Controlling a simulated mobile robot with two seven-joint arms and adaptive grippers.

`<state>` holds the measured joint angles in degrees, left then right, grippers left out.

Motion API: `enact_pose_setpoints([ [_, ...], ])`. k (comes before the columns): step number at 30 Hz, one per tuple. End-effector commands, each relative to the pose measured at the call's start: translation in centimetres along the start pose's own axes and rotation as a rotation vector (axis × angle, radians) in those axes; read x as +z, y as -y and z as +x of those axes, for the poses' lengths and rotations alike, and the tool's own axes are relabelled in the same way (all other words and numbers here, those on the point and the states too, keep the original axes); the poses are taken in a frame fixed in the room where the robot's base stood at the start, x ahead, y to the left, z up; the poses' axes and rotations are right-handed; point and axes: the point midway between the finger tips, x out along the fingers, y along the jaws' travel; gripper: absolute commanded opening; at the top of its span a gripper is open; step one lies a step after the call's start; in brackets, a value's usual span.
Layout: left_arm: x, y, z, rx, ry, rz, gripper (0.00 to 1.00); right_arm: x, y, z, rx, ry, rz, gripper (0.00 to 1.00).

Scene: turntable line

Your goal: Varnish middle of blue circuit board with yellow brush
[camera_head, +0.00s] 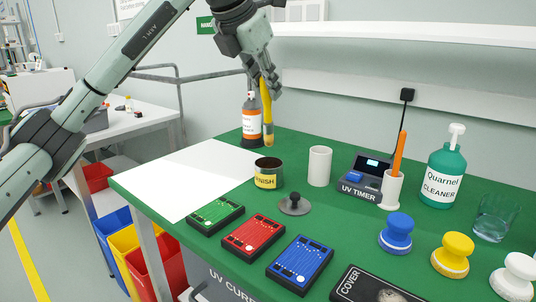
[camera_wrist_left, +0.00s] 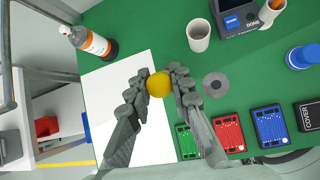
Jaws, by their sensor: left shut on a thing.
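My left gripper (camera_head: 266,84) is shut on the yellow brush (camera_head: 266,105), which hangs upright with its tip down. The brush is in the air above and behind the open FINISH tin (camera_head: 268,174), apart from it in the head view. In the left wrist view, the brush (camera_wrist_left: 159,84) shows end-on as a yellow disc between the fingers (camera_wrist_left: 158,92); the tin is hidden there. The blue circuit board (camera_head: 301,262) lies flat at the front edge of the green table, right of the red board; it also shows in the left wrist view (camera_wrist_left: 270,127). My right gripper is not in view.
Green (camera_head: 215,213) and red (camera_head: 253,236) boards lie left of the blue one; a black COVER box (camera_head: 360,285) lies right. A grey lid (camera_head: 294,204), white cup (camera_head: 319,166), UV timer (camera_head: 363,182) and orange bottle (camera_head: 251,122) stand behind. A white sheet (camera_head: 195,175) lies bare at left.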

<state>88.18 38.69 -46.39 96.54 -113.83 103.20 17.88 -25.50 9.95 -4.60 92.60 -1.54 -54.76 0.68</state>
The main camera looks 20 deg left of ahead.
Motion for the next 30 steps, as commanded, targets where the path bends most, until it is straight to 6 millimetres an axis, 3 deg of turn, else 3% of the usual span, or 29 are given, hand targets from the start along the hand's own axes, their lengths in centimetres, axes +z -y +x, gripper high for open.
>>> enact_pose_setpoints([
  [7,0.3,-0.1,-0.3,0.001,0.001,0.000,0.00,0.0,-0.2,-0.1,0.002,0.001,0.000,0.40],
  [19,2.3,-0.6,-3.0,0.000,0.001,0.000,0.00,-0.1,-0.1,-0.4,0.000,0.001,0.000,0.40],
  [30,2.4,-0.7,-3.2,0.000,0.000,0.000,0.00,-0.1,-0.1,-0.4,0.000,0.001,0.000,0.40],
])
